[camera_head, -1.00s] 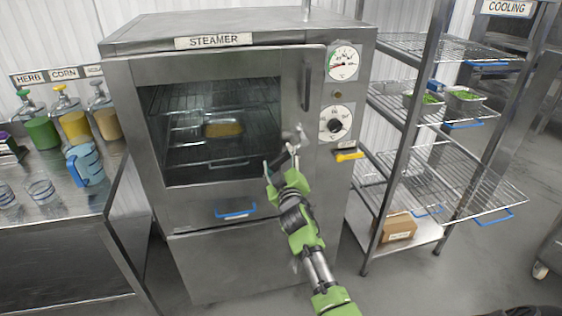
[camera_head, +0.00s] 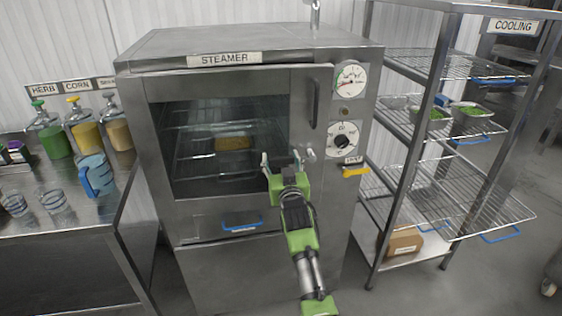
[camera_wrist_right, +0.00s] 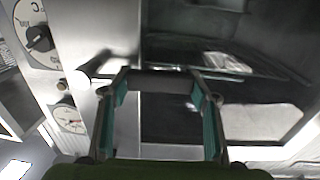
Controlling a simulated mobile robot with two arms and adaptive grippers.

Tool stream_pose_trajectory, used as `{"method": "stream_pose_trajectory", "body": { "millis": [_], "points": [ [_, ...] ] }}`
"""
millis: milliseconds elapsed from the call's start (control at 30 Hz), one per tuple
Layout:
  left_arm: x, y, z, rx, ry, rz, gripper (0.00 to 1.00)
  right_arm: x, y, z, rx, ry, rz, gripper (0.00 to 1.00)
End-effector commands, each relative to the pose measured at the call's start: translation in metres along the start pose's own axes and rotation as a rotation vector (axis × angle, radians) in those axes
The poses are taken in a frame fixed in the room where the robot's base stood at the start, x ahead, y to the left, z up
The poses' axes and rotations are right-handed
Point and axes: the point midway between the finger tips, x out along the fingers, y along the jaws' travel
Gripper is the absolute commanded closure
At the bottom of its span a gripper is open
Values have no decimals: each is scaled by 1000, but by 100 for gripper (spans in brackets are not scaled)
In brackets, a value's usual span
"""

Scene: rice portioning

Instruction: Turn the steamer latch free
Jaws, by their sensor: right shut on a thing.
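The steamer (camera_head: 225,200) stands in the middle of the head view with its windowed door closed. Its metal latch (camera_head: 309,155) is at the right edge of the door, below the vertical handle (camera_head: 316,103). My right gripper (camera_head: 281,160) is at the latch, in front of the door, and hides much of it. In the right wrist view my gripper's two fingers (camera_wrist_right: 162,82) are apart, with the metal latch (camera_wrist_right: 92,70) reaching between them from the left. The gripper is shut on the latch; its exact angle is hard to tell. My left gripper is out of view.
A pan of yellow food (camera_head: 234,143) sits inside the steamer. A cooling rack (camera_head: 412,140) stands at right. A counter (camera_head: 60,220) with dispensers and a blue jug (camera_head: 96,174) is at left.

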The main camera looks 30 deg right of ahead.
Motion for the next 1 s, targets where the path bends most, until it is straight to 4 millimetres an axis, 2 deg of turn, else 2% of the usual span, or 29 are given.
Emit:
{"method": "stream_pose_trajectory", "body": {
  "millis": [567, 600, 633, 1000],
  "points": [
    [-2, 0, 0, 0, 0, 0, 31, 0, 0, -3, 41, 0, -1, 84],
    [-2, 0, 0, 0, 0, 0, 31, 0, 0, -3, 41, 0, -1, 35],
    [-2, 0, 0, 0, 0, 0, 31, 0, 0, -3, 40, 0, -1, 27],
    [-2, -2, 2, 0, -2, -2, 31, 0, 0, -5, 33, 1, 0, 27]
  ]
}}
